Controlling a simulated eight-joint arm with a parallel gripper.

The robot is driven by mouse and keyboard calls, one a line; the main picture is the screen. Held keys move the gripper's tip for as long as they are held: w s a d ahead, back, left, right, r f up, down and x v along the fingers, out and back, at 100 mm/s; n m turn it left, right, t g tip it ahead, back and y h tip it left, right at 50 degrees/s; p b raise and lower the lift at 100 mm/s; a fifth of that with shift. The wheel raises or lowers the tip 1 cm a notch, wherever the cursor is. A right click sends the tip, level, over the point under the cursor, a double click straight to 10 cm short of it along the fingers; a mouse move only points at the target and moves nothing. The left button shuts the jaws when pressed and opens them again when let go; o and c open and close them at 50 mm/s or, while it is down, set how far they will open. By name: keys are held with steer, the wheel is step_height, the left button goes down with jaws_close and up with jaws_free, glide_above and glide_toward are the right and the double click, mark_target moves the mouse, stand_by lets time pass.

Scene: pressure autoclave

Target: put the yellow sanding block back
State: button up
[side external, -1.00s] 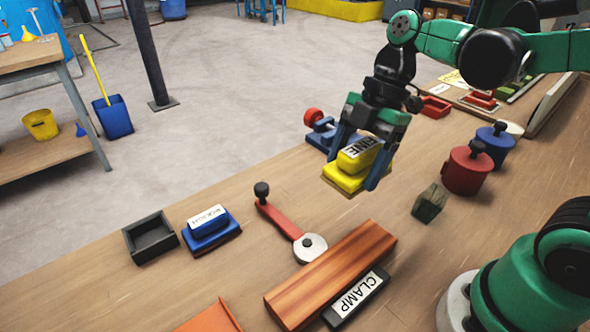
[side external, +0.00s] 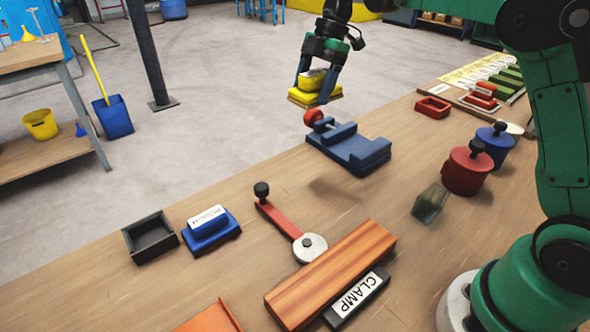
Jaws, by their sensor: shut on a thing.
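The yellow sanding block (side external: 303,97) has a thick yellow grip on a wider yellow base. My gripper (side external: 314,86) is shut on it, with one finger on each side of the grip. The block is held in the air near the far edge of the bench. In the picture it shows just above and left of the blue clamp-like fixture (side external: 350,148), apart from it. The label on the block is barely readable from this angle. A black open tray (side external: 150,238) and a red open tray (side external: 432,107) both look empty.
A blue sanding block (side external: 208,222) stands beside the black tray. A red lever (side external: 280,222), a wooden block (side external: 330,275) with a CLAMP label, a dark green block (side external: 429,203), and red (side external: 467,172) and blue (side external: 496,140) lidded pots stand on the bench (side external: 330,195).

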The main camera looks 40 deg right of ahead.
mark_target(305, 175)
step_height(305, 175, down, 17)
stand_by(0.4)
steer(key=shift+f, duration=0.15)
steer(key=o, duration=1)
steer(key=shift+o, duration=0.2)
